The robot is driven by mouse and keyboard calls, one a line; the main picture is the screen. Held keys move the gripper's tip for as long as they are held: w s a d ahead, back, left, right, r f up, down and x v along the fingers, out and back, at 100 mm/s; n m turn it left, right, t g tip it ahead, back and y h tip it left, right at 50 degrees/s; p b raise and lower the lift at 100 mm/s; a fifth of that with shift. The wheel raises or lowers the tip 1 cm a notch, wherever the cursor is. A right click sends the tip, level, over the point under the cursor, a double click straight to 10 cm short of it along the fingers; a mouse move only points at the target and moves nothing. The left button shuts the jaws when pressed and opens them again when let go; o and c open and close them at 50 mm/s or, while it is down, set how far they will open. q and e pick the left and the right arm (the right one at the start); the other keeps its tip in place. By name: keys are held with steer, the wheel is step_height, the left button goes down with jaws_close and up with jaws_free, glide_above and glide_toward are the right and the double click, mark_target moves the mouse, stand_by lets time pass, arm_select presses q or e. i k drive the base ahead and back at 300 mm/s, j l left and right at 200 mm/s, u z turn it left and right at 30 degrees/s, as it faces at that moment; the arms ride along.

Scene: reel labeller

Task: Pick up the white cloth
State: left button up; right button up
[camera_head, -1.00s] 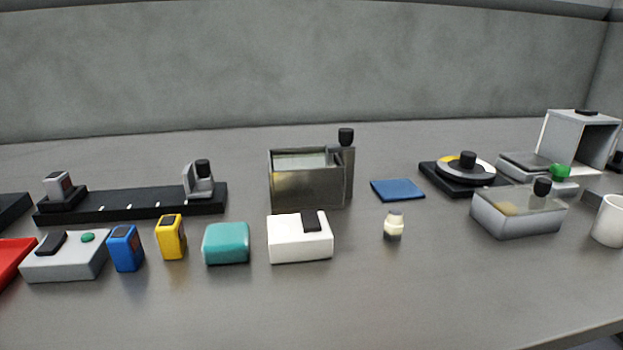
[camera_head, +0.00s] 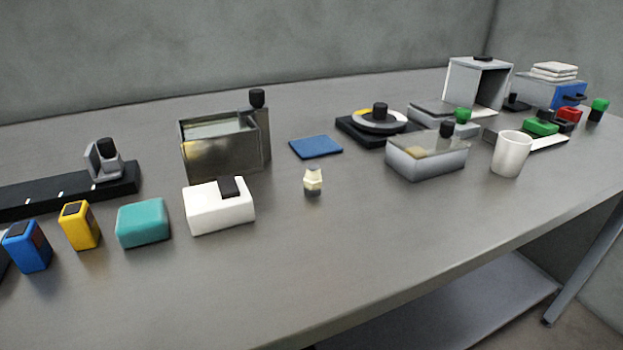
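A stack of folded white cloths (camera_head: 554,71) lies at the far right of the table, on top of a grey and blue box (camera_head: 548,92). The separate layers of the stack show at its front edge. I cannot tell whether the stack is one folded cloth or several. Neither of my grippers is in view.
The grey table (camera_head: 330,240) has a clear front strip. A white mug (camera_head: 510,153), a clear-lidded box (camera_head: 427,157), an open grey housing (camera_head: 478,82) and green and red blocks (camera_head: 569,115) stand before or beside the cloth. A blue pad (camera_head: 316,147) lies mid-table.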

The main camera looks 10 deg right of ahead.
mark_target(554, 71)
steer(key=u, duration=0.25)
steer(key=i+j+z, duration=0.25)
steer(key=j, duration=0.15)
steer(key=l+z, duration=0.15)
steer(key=z, duration=0.35)
steer(key=l+z, duration=0.15)
steer(key=z, duration=0.35)
steer(key=l+z, duration=0.15)
steer(key=z, duration=0.35)
steer(key=i+l, duration=0.15)
steer(key=l, duration=0.25)
steer(key=i+l, duration=0.15)
steer(key=l, duration=0.25)
steer(key=i+l+u, duration=0.1)
steer(key=l, duration=0.3)
steer(key=i+l, duration=0.2)
steer(key=l, duration=0.25)
steer(key=i+l, duration=0.15)
steer(key=l, duration=0.25)
